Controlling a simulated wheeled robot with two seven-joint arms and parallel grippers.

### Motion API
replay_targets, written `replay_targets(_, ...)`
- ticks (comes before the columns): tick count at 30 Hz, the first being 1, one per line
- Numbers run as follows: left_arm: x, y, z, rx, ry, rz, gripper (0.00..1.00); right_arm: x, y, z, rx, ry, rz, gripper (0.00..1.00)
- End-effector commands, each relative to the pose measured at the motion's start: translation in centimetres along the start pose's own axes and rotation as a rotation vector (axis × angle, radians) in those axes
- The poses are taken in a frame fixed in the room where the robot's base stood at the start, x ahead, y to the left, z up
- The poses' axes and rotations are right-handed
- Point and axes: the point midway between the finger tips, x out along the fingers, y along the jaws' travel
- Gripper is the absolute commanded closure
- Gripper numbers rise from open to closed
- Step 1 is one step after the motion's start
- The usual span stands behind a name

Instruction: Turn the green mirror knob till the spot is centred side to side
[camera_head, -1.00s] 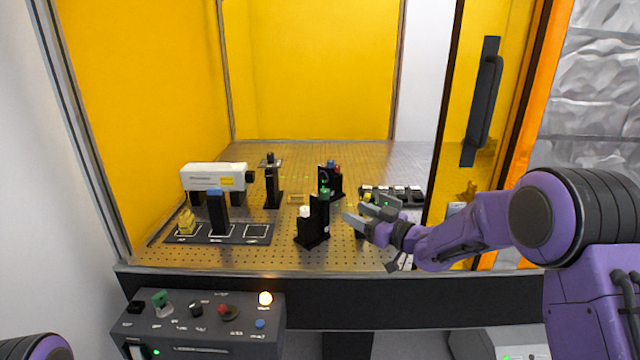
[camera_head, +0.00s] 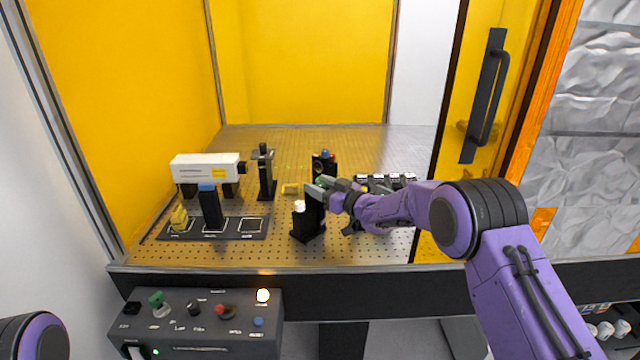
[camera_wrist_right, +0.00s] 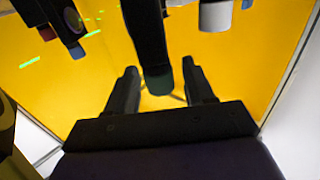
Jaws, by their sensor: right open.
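The green mirror knob (camera_wrist_right: 158,82) shows dark green in the right wrist view, at the end of a black mirror mount (camera_head: 309,221). My right gripper (camera_head: 322,189) is open at that mount. In the wrist view its two fingers (camera_wrist_right: 160,78) stand either side of the knob, with gaps showing; I cannot tell of any contact. In the head view the gripper mostly hides the knob. The same mount carries a white knob (camera_head: 299,206), also in the wrist view (camera_wrist_right: 215,14). I cannot make out the spot on a target. My left gripper is out of view.
A second mount (camera_head: 321,167) with red and blue knobs stands just behind. A white laser box (camera_head: 205,167), a black post (camera_head: 265,176) and a dark tray (camera_head: 255,236) are to the left. The amber door (camera_head: 450,130) stands at the right. A control box (camera_head: 190,325) is in front.

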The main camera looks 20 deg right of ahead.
Motion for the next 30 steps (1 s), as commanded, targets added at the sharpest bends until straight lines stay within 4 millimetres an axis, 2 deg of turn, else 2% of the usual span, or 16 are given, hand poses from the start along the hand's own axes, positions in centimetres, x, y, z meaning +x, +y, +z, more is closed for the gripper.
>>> replay_targets(4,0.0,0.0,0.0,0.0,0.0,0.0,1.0,0.0,-0.1,0.1,0.0,0.0,-0.001,0.47)
replay_targets(5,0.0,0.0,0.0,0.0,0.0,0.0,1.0,0.0,-0.1,0.1,0.0,0.0,-0.001,0.51)
replay_targets(9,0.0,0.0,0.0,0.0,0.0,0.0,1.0,0.0,-0.1,0.1,0.001,0.0,-0.001,0.96)
replay_targets(17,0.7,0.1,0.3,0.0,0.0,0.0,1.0,0.1,-0.2,0.2,0.001,0.003,0.05,0.96)
replay_targets(24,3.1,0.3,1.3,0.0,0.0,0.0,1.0,0.2,-0.3,0.5,-0.001,0.003,0.26,0.96)
replay_targets(30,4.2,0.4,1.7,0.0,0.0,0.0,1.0,0.2,-0.3,0.3,-0.004,0.0,0.407,0.96)
